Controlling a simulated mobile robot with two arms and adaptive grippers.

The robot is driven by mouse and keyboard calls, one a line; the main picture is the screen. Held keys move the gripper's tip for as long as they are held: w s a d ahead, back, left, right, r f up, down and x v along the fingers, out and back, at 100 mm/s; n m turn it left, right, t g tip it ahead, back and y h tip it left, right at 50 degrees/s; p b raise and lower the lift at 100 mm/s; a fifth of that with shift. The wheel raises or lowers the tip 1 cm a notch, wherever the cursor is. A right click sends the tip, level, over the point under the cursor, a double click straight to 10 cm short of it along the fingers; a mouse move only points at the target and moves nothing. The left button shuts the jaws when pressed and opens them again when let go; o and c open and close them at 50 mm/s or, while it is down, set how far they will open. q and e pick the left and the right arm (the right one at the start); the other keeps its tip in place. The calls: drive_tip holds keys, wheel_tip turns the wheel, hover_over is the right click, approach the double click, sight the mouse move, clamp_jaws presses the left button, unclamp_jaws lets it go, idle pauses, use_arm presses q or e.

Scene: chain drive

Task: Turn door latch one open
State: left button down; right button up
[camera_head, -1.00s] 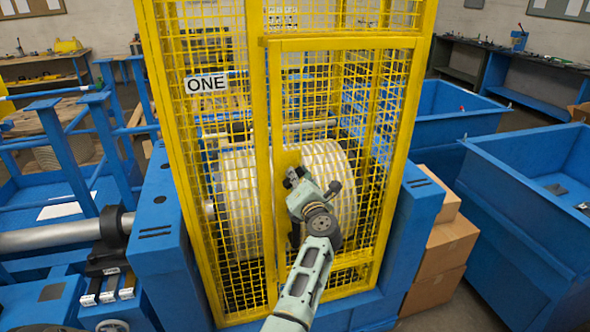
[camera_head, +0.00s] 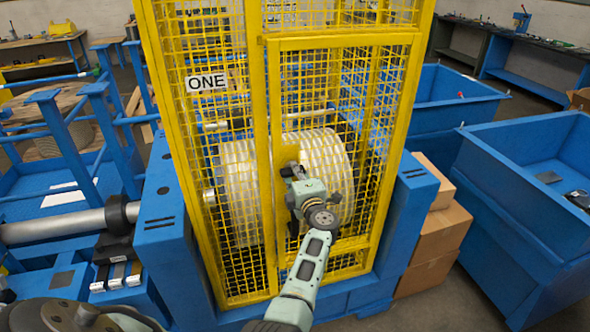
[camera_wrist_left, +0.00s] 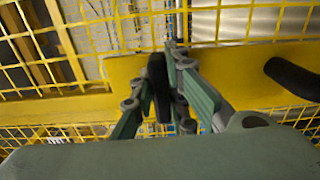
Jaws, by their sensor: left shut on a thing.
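Door latch one is on the yellow mesh door (camera_head: 345,42) of the tall guard marked by the ONE sign (camera_head: 207,83). In the left wrist view a black latch handle (camera_wrist_left: 158,85) stands across a yellow plate (camera_wrist_left: 210,75). My left gripper (camera_head: 295,176) is at the plate, near the door's left edge. In the wrist view its fingers (camera_wrist_left: 160,88) are closed around the black handle from both sides. The head view mostly hides the handle behind the gripper. The door sits flush in its frame. My right gripper is not in view.
A second black handle (camera_wrist_left: 293,77) sticks out from the plate beside my gripper. A ribbed drum (camera_head: 240,180) is behind the mesh. A blue block (camera_head: 165,235) flanks the guard on the left. Cardboard boxes (camera_head: 440,235) and blue bins (camera_head: 540,235) stand on the right.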

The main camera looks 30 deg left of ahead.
use_arm(q)
drive_tip(key=shift+m, duration=0.3)
drive_tip(key=c, duration=1.7)
unclamp_jaws()
